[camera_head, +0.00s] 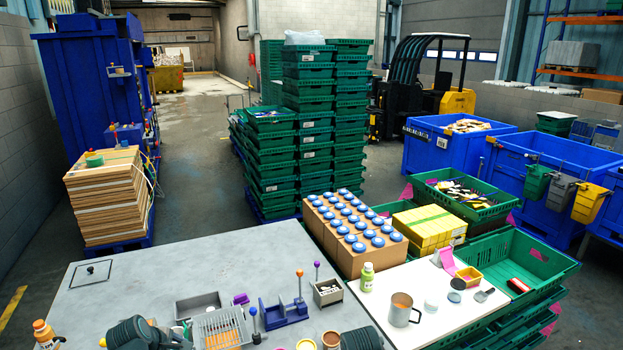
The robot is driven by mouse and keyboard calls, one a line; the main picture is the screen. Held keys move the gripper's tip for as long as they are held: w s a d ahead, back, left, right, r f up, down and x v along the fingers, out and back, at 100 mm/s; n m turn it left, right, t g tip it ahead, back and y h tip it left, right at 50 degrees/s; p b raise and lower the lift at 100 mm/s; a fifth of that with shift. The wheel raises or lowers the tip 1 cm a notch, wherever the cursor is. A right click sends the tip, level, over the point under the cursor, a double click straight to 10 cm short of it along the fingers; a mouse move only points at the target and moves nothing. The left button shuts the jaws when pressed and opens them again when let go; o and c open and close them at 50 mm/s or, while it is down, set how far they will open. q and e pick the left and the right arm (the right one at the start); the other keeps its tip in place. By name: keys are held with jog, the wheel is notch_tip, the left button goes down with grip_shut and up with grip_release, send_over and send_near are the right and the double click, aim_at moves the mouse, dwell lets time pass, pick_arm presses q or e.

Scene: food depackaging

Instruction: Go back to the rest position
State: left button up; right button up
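Dark ribbed parts that look like my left arm and gripper (142,333) show at the bottom edge, over the front left of the grey table (130,285). A similar dark part, likely my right gripper (362,339), shows at the bottom edge right of centre. Both are cut off by the frame, and I cannot make out their fingertips. Nothing is clearly held in either. A grey wire basket (221,326) with orange items stands between them.
A blue fixture (283,313), a small grey bin (327,292) and an orange bottle (45,334) stand on the table. A white board (380,322) at right holds a metal mug (401,309) and a green bottle (367,277). The table's left middle is mostly clear.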

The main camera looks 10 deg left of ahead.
pick_arm(q)
jog(key=s+d+f+m+g+b, duration=0.2)
jog(key=d+f+m, duration=0.3)
jog(key=d+m, duration=0.3)
jog(key=s+d+f+m+g+y+b, duration=0.1)
jog(key=d+f+m+b, duration=0.4)
jog(key=d, duration=0.9)
jog(key=s+d+f+m+g+b, duration=0.3)
jog(key=s+d+f+m+b, duration=0.1)
jog(key=d+m, duration=0.6)
jog(key=shift+s+d+f+m+y, duration=0.15)
jog(key=shift+d+f+m+y, duration=0.15)
jog(key=shift+d+f, duration=0.4)
pick_arm(e)
notch_tip(320, 180, down, 12)
jog(key=shift+f, duration=0.25)
